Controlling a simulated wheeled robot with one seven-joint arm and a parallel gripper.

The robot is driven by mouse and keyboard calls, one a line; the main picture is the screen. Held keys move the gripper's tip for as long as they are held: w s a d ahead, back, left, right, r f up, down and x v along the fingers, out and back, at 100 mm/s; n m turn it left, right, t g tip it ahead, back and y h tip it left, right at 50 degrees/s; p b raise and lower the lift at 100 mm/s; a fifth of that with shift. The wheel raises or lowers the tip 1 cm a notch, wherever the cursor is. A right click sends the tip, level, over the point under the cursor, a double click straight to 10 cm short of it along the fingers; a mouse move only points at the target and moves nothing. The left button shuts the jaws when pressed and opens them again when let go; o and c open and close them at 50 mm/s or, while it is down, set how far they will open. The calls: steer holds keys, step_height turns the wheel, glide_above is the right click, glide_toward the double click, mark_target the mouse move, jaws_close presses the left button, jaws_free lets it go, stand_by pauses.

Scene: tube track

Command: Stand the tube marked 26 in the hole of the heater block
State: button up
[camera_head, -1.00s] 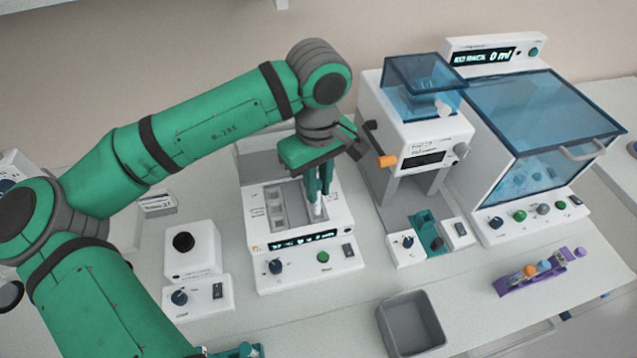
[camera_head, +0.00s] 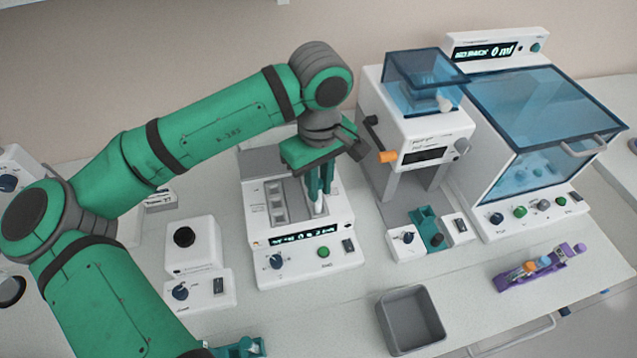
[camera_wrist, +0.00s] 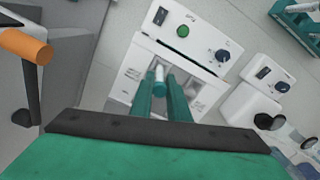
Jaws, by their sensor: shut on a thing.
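My gripper (camera_head: 318,182) is shut on a white tube (camera_head: 318,206) above the right slot of a white machine with a small display and a knob. In the wrist view the tube (camera_wrist: 159,74) shows between my teal fingers (camera_wrist: 161,90), over the same machine's opening. No marking on the tube is readable. The heater block (camera_head: 190,243), seemingly the small white box with one round dark hole (camera_head: 184,237) in its top, stands left of that machine. Whether the tube's lower end is still inside the slot is hard to tell.
The white machine (camera_head: 298,265) has several slots. A press-like device (camera_head: 425,140) with an orange handle and a blue-lidded cabinet (camera_head: 545,130) stand right. A grey bin (camera_head: 411,320) and a purple rack (camera_head: 540,268) with coloured caps are in front. Bench lies clear between them.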

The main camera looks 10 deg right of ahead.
steer(key=shift+w+f, duration=0.1)
steer(key=shift+f, duration=0.55)
steer(key=o, duration=0.9)
steer(key=shift+c, duration=0.2)
step_height(320, 180, up, 11)
steer(key=shift+f, duration=0.1)
